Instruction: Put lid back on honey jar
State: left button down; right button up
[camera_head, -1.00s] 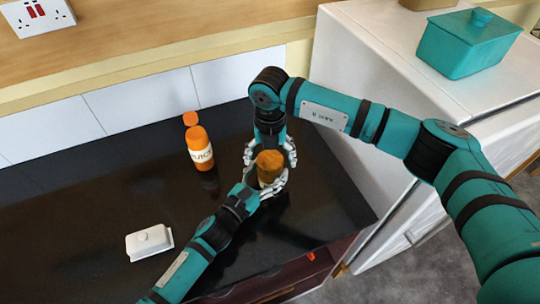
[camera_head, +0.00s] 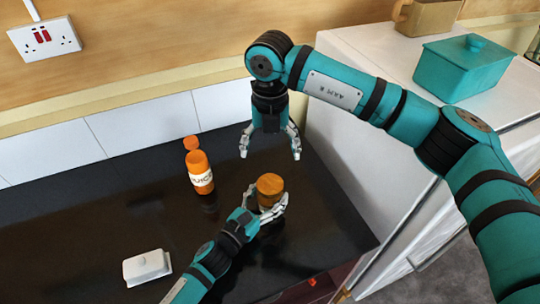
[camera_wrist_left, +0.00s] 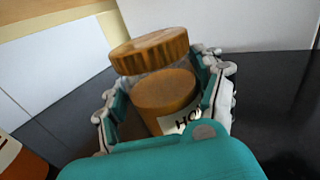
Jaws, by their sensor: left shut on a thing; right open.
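The honey jar (camera_wrist_left: 165,97) is clear, with amber honey and a white label. It stands upright on the dark worktop. Its round wooden lid (camera_head: 270,183) sits on top of the jar's mouth, and it also shows in the left wrist view (camera_wrist_left: 150,51). Whether it is fully seated is hard to tell. My left gripper (camera_head: 267,205) is shut around the jar's body, below the lid. My right gripper (camera_head: 270,153) is open and empty, pointing down above and behind the jar, apart from the lid.
An orange juice bottle (camera_head: 200,174) stands left of the jar. A white lidded dish (camera_head: 147,268) is at the front left. A teal box (camera_head: 465,67) and a brown mug (camera_head: 428,17) stand on the white appliance (camera_head: 355,130) at right. The worktop (camera_head: 120,210) between is clear.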

pick_arm(q)
jog(key=shift+c, duration=0.3)
grip_release()
jog(key=v, duration=1.2)
jog(key=shift+r, duration=0.1)
